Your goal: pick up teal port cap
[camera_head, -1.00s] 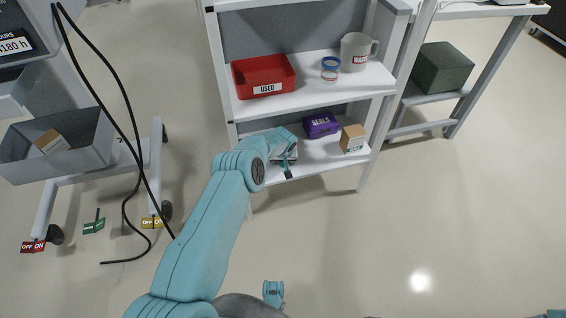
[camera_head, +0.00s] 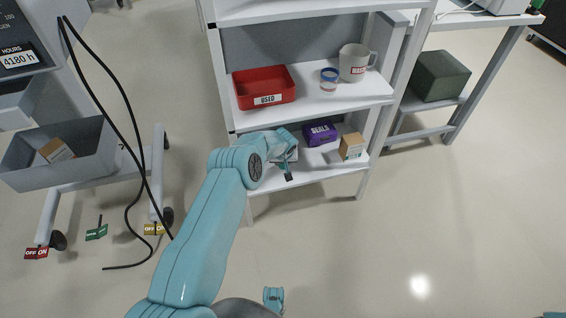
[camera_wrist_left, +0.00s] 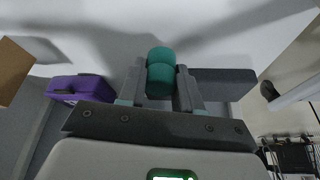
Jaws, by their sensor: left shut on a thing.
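The teal port cap (camera_wrist_left: 160,72) shows in the left wrist view as a rounded two-part teal piece between the fingers of my left gripper (camera_wrist_left: 160,92), which is shut on it. In the head view my left gripper (camera_head: 289,168) is at the lower shelf (camera_head: 318,170) of the white rack, near its left front. I cannot make out the cap there, as the gripper and wrist cover it.
The purple SEALS box (camera_head: 320,133) and a cardboard box (camera_head: 351,147) stand right of my left gripper on the lower shelf. The upper shelf (camera_head: 315,103) holds a red USED tray (camera_head: 264,87), a small jar (camera_head: 329,79) and a mug (camera_head: 354,63). Black cables (camera_head: 128,110) hang at left.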

